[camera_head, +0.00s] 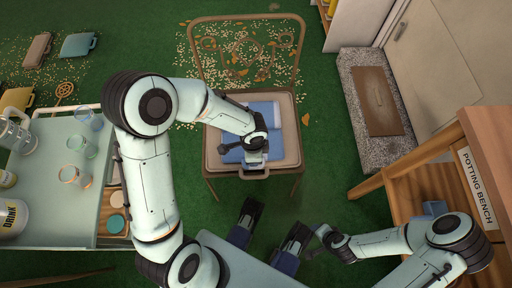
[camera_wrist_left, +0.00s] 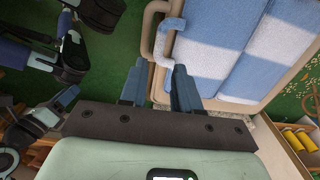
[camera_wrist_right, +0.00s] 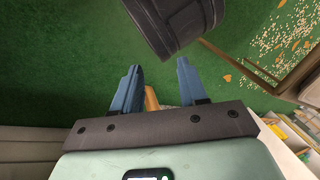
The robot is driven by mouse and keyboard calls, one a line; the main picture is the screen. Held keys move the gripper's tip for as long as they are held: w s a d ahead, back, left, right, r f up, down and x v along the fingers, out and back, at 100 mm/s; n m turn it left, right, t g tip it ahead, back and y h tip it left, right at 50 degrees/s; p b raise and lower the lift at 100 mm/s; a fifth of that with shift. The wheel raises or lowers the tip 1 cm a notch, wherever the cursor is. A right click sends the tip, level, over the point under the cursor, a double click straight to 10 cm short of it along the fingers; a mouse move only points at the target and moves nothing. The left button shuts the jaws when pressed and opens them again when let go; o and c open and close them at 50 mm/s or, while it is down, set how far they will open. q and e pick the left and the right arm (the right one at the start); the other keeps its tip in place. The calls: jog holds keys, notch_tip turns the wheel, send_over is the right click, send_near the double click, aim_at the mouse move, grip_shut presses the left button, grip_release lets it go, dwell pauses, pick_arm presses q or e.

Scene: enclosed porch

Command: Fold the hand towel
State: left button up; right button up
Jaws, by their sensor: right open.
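The blue-and-white striped hand towel (camera_head: 262,108) lies on a tan, rimmed tray-like surface (camera_head: 212,150) on a metal chair. In the left wrist view the towel (camera_wrist_left: 220,45) shows a dark line between two long panels, and a narrow pale-blue strip hangs over the near rim. My left gripper (camera_head: 255,166) is over the towel's near edge and hides part of it. Its fingers (camera_wrist_left: 160,88) are apart beside the rim, with no cloth clearly between them. My right gripper (camera_head: 318,240) is open and empty, away from the chair at lower right (camera_wrist_right: 158,85).
A cart (camera_head: 60,200) with glasses and a pitcher stands at left. A wooden potting bench (camera_head: 420,190) stands at right. A doormat (camera_head: 378,100) lies by the door. Green floor around the chair is mostly free, with scattered bits behind it.

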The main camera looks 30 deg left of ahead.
pick_arm(q)
notch_tip(320, 180, down, 6)
jog(key=shift+f+b, duration=0.1)
jog(key=shift+b, duration=0.95)
notch_tip(320, 180, down, 3)
jog(key=shift+b, duration=0.7)
jog(key=shift+f, duration=0.4)
pick_arm(e)
notch_tip(320, 180, down, 6)
jog(key=d, duration=0.2)
jog(key=shift+w+d+m, duration=0.25)
jog(key=shift+m, duration=0.05)
pick_arm(q)
grip_shut()
jog(key=shift+c, duration=1.7)
grip_release()
